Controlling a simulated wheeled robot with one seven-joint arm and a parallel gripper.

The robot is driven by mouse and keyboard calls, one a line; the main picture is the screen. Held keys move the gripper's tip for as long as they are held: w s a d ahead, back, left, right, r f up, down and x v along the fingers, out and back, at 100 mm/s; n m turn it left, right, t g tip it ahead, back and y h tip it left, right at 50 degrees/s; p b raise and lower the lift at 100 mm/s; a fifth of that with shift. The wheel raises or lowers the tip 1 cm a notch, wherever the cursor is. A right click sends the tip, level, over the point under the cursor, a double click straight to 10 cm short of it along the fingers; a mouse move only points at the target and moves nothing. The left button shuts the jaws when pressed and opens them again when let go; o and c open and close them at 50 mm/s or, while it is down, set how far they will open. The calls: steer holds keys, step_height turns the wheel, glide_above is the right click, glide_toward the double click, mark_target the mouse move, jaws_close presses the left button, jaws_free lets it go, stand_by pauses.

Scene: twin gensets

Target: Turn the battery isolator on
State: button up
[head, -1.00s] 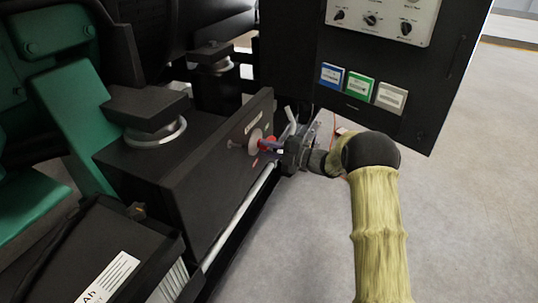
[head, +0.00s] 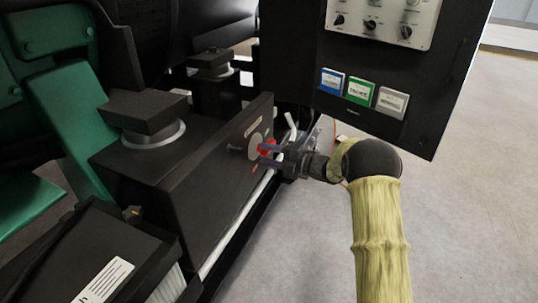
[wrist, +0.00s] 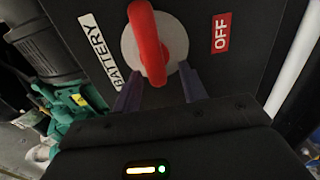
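The battery isolator is a red handle (wrist: 148,45) on a round grey plate (wrist: 178,40), between a white BATTERY label (wrist: 97,50) and a red OFF label (wrist: 221,33). In the head view the red handle (head: 266,147) is on the side of a black box and partly hidden by my gripper (head: 270,156). In the wrist view my gripper (wrist: 158,92) has its two dark fingers apart, one on each side of the handle's near end. A gap shows beside the handle, and I see no clear grip on it.
A black control cabinet (head: 425,120) with knobs and coloured labels stands close behind my gripper. The black box (head: 215,185) carries the isolator, and a pale pipe (head: 240,220) runs below it. A battery (head: 90,260) is front left. Grey floor (head: 460,230) is clear at right.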

steer(key=shift+r, duration=0.1)
steer(key=shift+s+d, duration=0.15)
steer(key=shift+d, duration=0.35)
steer(key=p+v, duration=0.4)
steer(key=v, duration=1.2)
steer(key=shift+d, duration=0.15)
